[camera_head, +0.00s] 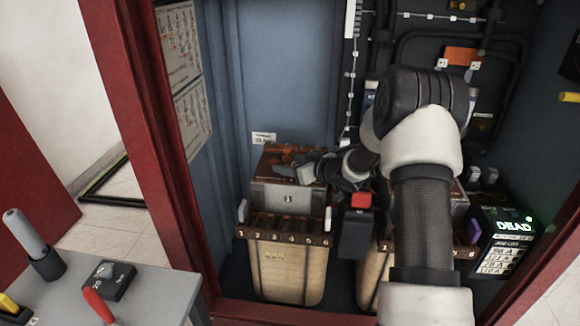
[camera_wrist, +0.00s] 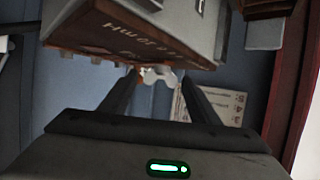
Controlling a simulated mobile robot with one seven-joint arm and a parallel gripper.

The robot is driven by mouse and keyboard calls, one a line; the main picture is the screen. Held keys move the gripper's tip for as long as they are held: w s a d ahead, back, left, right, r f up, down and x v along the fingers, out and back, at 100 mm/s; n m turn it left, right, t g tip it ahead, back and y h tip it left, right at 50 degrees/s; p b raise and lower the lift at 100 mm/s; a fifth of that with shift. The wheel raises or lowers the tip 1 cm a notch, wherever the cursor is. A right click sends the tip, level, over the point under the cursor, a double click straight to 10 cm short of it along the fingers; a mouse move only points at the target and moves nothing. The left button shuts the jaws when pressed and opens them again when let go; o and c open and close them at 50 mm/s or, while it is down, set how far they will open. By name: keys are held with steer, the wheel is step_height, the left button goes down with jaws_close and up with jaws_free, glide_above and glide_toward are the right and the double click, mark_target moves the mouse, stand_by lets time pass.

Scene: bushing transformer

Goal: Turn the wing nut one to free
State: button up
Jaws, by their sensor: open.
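Inside the cabinet, the left transformer (camera_head: 288,200) has a brown top, a grey block and a row of numbered terminals below. My gripper (camera_head: 292,168) reaches from the right to the top of this transformer. In the wrist view my gripper (camera_wrist: 160,82) is open, its two dark fingers spread apart. A small pale, winged piece (camera_wrist: 157,75), apparently a wing nut, shows between the fingertips, close under the transformer's brown edge (camera_wrist: 130,42). I cannot tell whether the fingers touch it. In the head view the wing nut cannot be made out.
A second transformer (camera_head: 367,280) stands to the right, mostly behind my arm. A black box with a red top (camera_head: 360,201) sits between them. A lit "DEAD" display (camera_head: 505,228) is at the right.

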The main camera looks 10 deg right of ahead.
steer(key=shift+w+a+f, duration=0.1)
steer(key=shift+w, duration=0.1)
steer(key=c, duration=1.1)
steer(key=shift+o, duration=0.2)
